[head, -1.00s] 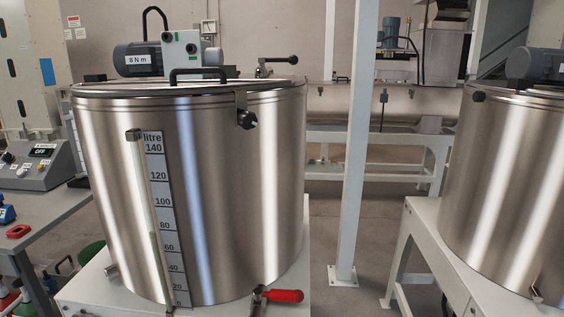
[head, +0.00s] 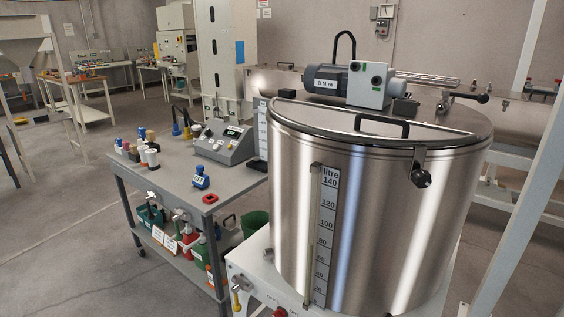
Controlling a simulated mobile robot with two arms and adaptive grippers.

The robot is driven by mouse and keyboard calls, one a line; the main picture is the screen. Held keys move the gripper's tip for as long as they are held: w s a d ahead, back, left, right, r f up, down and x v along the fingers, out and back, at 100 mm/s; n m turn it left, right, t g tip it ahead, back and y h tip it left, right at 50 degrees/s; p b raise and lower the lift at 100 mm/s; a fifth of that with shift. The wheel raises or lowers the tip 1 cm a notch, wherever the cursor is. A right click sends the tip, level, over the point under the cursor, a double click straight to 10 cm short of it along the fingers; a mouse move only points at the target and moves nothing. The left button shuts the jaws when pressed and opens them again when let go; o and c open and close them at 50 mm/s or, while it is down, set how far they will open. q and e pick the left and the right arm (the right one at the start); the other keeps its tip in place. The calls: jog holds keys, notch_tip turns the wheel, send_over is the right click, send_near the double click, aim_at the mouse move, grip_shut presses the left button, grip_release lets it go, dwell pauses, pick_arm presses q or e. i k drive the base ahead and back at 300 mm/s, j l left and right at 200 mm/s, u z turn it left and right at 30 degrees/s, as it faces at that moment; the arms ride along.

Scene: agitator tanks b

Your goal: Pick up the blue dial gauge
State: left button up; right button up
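A small blue device with a pale face (head: 200,177) stands near the front right edge of the grey table (head: 170,180). It looks like the blue dial gauge, but its face is too small to read. Neither of my grippers shows in the head view.
A large steel tank (head: 380,200) with a litre scale stands right of the table, close to it. A grey control box (head: 224,143) and several small bottles (head: 150,157) share the tabletop. Open floor (head: 70,220) lies to the left.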

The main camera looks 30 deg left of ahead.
aim_at(201, 181)
jog(key=u, duration=1.6)
